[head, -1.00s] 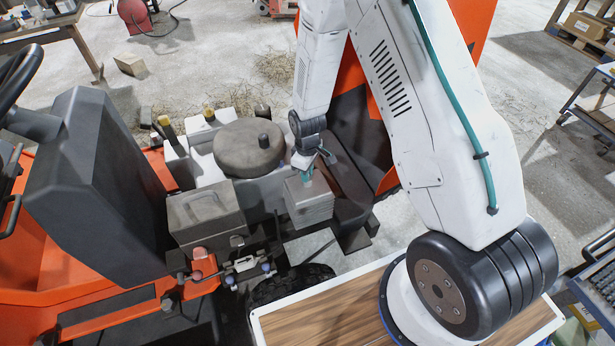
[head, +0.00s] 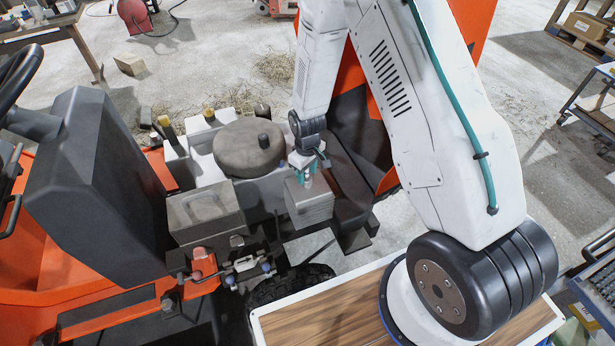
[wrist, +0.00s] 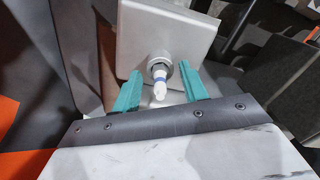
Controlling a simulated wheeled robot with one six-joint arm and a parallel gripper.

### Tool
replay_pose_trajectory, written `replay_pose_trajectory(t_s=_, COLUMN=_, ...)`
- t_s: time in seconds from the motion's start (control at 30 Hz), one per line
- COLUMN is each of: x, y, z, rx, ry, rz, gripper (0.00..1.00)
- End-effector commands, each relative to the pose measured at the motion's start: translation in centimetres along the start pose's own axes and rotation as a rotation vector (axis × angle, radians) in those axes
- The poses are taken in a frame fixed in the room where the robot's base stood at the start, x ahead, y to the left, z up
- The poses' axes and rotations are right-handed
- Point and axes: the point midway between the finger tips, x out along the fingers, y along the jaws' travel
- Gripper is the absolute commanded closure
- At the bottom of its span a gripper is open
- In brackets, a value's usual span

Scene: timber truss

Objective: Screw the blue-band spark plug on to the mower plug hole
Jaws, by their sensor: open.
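The white spark plug with its blue band (wrist: 159,80) shows in the wrist view, its metal end at the round collar of the plug hole (wrist: 159,62). How deep it sits in the hole cannot be told. The hole is on a pale grey metal block (wrist: 180,35) of the mower engine, seen also in the head view (head: 311,206). My gripper (wrist: 160,72) is open, with one teal finger on each side of the plug and a visible gap to both. In the head view my gripper (head: 306,172) is just above the block and the plug is too small to make out clearly.
The engine's round grey cover (head: 249,148) stands left of my gripper, with a grey box (head: 205,212) in front of it. A dark curved part (head: 352,185) lies close on the right.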

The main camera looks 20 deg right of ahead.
Motion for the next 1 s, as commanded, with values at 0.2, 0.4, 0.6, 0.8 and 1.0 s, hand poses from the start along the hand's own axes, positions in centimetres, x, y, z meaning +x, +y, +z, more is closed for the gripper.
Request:
replay_pose_trajectory(t_s=0.2, x=-2.2, y=0.0, z=-0.1, rx=0.0, ry=0.002, rz=0.001, gripper=0.57)
replay_pose_trajectory(t_s=0.4, x=-5.6, y=0.0, z=-0.1, rx=0.0, ry=0.003, rz=0.001, gripper=0.57)
replay_pose_trajectory(t_s=0.6, x=-7.6, y=0.0, z=0.0, rx=0.0, ry=0.001, rz=0.0, gripper=0.57)
replay_pose_trajectory(t_s=0.8, x=-7.8, y=0.0, z=0.0, rx=0.004, ry=0.0, rz=0.0, gripper=0.57)
replay_pose_trajectory(t_s=1.0, x=-7.7, y=-1.4, z=3.1, rx=0.078, ry=-0.121, rz=-0.048, gripper=0.57)
